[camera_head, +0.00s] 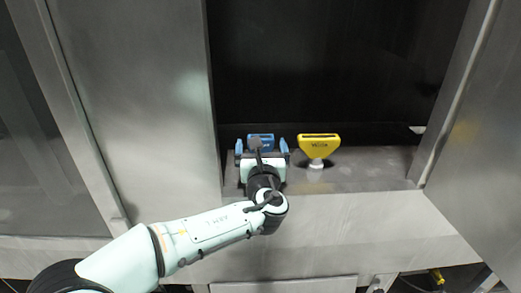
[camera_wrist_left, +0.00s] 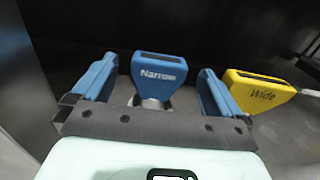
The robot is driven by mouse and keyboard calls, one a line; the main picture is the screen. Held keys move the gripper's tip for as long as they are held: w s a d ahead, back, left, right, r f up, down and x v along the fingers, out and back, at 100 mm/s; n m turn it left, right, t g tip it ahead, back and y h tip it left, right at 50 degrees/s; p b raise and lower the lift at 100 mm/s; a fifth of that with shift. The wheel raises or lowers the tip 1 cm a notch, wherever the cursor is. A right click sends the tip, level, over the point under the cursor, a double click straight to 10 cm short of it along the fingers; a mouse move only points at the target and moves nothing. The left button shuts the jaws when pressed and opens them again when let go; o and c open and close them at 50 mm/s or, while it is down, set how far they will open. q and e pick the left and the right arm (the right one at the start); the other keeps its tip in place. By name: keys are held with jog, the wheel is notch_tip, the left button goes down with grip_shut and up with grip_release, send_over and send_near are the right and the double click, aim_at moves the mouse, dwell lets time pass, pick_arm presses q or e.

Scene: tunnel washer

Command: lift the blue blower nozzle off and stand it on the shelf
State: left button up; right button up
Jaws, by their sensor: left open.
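The blue blower nozzle (camera_wrist_left: 158,72), marked "Narrow", stands upright on a grey round fitting in the left wrist view. In the head view its top (camera_head: 261,138) shows behind my left gripper (camera_head: 262,157). My left gripper, seen in the left wrist view (camera_wrist_left: 152,88), is open, with one blue finger on each side of the nozzle and a visible gap on both sides. The metal shelf (camera_head: 365,170) extends to the right of the nozzle. My right gripper is out of view.
A yellow nozzle (camera_head: 319,147) marked "Wide" stands on a pale fitting just right of my left gripper; its edge is close to the right finger in the left wrist view (camera_wrist_left: 258,90). Steel walls flank the dark opening. The shelf's right part is clear.

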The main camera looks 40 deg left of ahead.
aim_at(261, 136)
pick_arm(q)
jog(key=p+x, duration=0.1)
jog(key=x, duration=0.4)
jog(key=shift+w+f, duration=0.1)
jog(key=c, duration=1.1)
